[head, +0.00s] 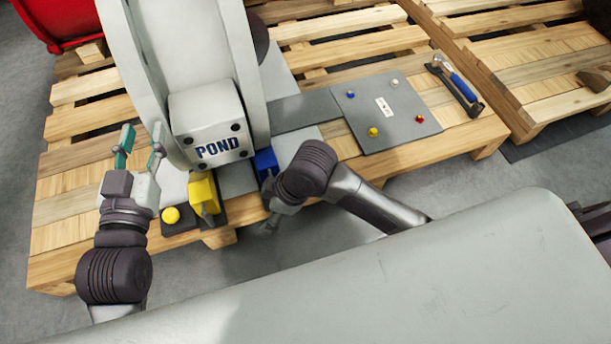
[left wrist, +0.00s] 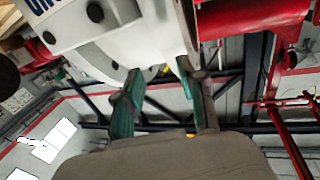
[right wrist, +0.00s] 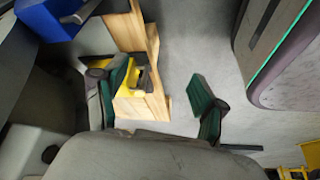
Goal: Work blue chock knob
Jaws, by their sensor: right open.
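The blue chock knob (head: 265,162) is a blue block at the foot of the grey machine, on the pallet's near side in the head view. A blue part (right wrist: 50,15) shows at the top left of the right wrist view. My right gripper (head: 270,215) is just in front of and below the blue chock, apart from it and partly hidden by its own wrist. Its fingers (right wrist: 158,98) are spread with nothing between them. My left gripper (head: 141,145) is open and empty, raised beside the white machine body; its separated fingers also show in the left wrist view (left wrist: 162,105).
A yellow chock (head: 204,193) and a round yellow button (head: 171,215) are left of the blue one. The POND housing (head: 208,128) rises behind. A grey panel (head: 385,110) with coloured knobs and a blue-handled tool (head: 458,82) lie to the right.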

